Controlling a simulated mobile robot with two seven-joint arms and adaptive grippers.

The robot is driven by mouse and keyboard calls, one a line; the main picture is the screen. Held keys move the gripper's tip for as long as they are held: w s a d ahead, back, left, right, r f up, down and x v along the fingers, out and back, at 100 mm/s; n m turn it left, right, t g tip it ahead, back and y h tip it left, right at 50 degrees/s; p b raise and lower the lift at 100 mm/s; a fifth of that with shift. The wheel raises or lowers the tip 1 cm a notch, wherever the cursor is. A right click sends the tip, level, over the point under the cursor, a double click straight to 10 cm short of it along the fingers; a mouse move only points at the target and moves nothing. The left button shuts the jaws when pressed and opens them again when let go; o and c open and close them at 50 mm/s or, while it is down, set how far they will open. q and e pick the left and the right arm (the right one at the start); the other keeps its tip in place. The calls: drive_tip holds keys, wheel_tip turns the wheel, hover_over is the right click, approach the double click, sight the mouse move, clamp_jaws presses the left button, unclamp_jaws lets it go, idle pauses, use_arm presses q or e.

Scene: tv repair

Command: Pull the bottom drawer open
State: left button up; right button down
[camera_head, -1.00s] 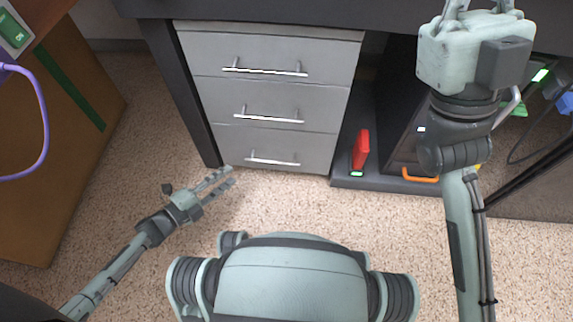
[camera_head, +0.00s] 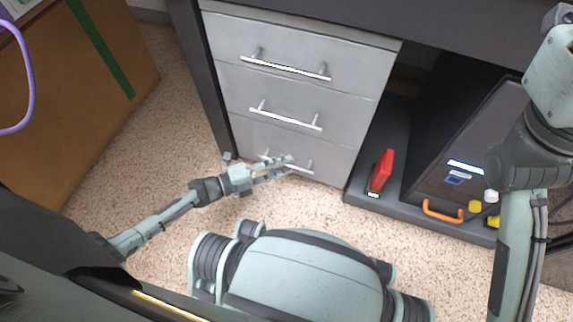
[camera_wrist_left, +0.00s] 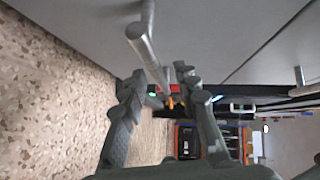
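The grey drawer unit (camera_head: 345,57) stands under the dark desk, with three drawers that look shut. The bottom drawer (camera_head: 335,160) has a silver bar handle (camera_head: 302,169). My left gripper (camera_head: 288,166) is at this handle and hides part of it. In the left wrist view, the handle (camera_wrist_left: 146,48) runs lengthwise towards the space between the two open fingers (camera_wrist_left: 160,92). I cannot tell whether the fingers touch it. My right arm shows at the right edge of the head view, but its gripper fingers are out of frame.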

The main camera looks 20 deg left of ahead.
use_arm(q)
drive_tip(key=shift+w+d, duration=0.45)
clamp_jaws()
